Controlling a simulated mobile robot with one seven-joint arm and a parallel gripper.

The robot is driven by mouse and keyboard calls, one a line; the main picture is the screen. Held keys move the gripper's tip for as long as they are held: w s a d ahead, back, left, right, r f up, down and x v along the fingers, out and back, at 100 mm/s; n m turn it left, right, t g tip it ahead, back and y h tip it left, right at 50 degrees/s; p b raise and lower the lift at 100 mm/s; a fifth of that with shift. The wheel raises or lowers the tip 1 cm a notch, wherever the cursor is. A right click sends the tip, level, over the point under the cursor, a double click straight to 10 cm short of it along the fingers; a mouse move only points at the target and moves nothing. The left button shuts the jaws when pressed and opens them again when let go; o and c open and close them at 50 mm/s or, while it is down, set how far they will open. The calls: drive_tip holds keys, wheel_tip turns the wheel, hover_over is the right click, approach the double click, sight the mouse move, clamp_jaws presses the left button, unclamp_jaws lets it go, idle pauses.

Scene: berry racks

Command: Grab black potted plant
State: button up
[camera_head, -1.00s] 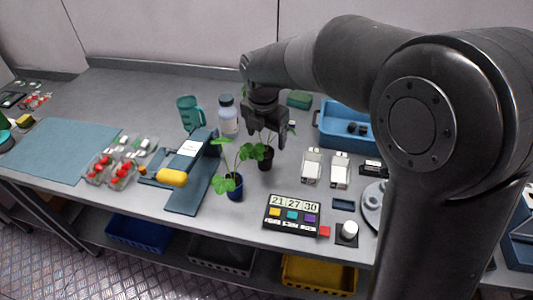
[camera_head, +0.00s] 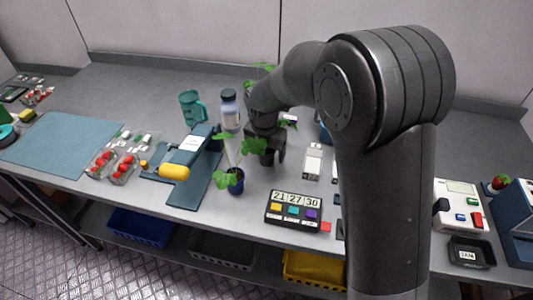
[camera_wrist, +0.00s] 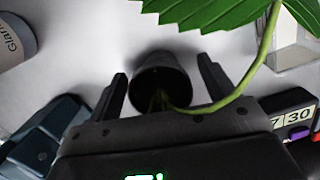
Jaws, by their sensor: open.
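The black potted plant has a small dark pot (camera_wrist: 160,72) with a curved green stem and a broad leaf (camera_wrist: 220,10) in the wrist view. My gripper (camera_wrist: 163,88) is open, with one finger on each side of the pot; I cannot tell whether either finger touches it. In the head view my gripper (camera_head: 266,150) is low over the bench and hides most of that pot. A second plant in a blue pot (camera_head: 236,183) stands just left and in front of it.
A blue-grey stand (camera_head: 190,190) is at left. A number display (camera_head: 294,211) is in front right, and a white box (camera_head: 313,162) is to the right.

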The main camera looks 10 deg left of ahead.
drive_tip(key=shift+f, duration=0.35)
drive_tip(key=shift+c, duration=0.3)
drive_tip(key=c, duration=1)
